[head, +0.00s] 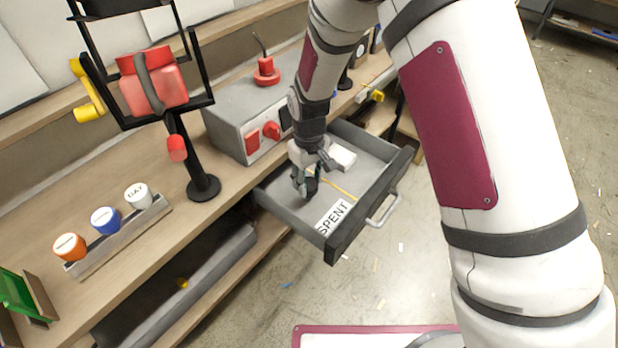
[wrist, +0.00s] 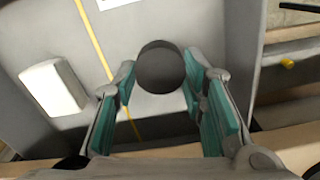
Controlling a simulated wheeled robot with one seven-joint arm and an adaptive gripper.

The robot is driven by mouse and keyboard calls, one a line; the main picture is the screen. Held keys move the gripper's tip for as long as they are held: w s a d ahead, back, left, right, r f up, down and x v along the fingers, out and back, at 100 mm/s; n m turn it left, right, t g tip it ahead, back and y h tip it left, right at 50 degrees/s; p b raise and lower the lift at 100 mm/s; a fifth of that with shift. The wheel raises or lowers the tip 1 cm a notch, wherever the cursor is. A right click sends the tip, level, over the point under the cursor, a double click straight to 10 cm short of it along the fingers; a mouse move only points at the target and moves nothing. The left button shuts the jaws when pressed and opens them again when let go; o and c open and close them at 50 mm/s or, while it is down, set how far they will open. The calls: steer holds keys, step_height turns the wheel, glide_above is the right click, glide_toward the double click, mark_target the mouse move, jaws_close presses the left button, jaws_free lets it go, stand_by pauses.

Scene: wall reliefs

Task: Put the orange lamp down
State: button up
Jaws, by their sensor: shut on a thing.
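My gripper (head: 308,188) is inside the open grey drawer (head: 285,212), over its left part. In the wrist view, the teal finger pads of my gripper (wrist: 160,80) are shut on a dark, round-ended thing (wrist: 160,66). Only its dark end shows clearly, and I cannot see any orange on it. Whether it touches the drawer floor I cannot tell. The drawer has a "SPENT" label (head: 334,217) near its front. An orange-topped cylinder (head: 69,247) stands at the left end of a metal rack on the bench.
A white block (head: 342,157) lies in the drawer, also in the wrist view (wrist: 53,87). The rack (head: 120,238) also holds a blue and a white cylinder. A grey control box (head: 230,120) and a black stand (head: 203,188) are on the bench beside the drawer.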

steer(key=o, duration=1.3)
steer(key=shift+f, duration=0.1)
step_height(320, 180, up, 11)
step_height(320, 180, up, 9)
steer(key=m+t+b, duration=0.1)
glide_above(309, 183)
steer(key=s+d, duration=0.2)
steer(key=d, duration=0.3)
steer(key=s+d+r+m+t, duration=0.3)
steer(key=s+d+r+m, duration=0.1)
steer(key=s+d+r, duration=0.85)
steer(key=s+d+m, duration=0.1)
steer(key=s, duration=0.2)
steer(key=s+d+m, duration=0.1)
steer(key=s, duration=0.2)
steer(key=s+d+t, duration=0.1)
steer(key=s, duration=0.2)
steer(key=shift+m, duration=0.4)
steer(key=shift+r, duration=0.1)
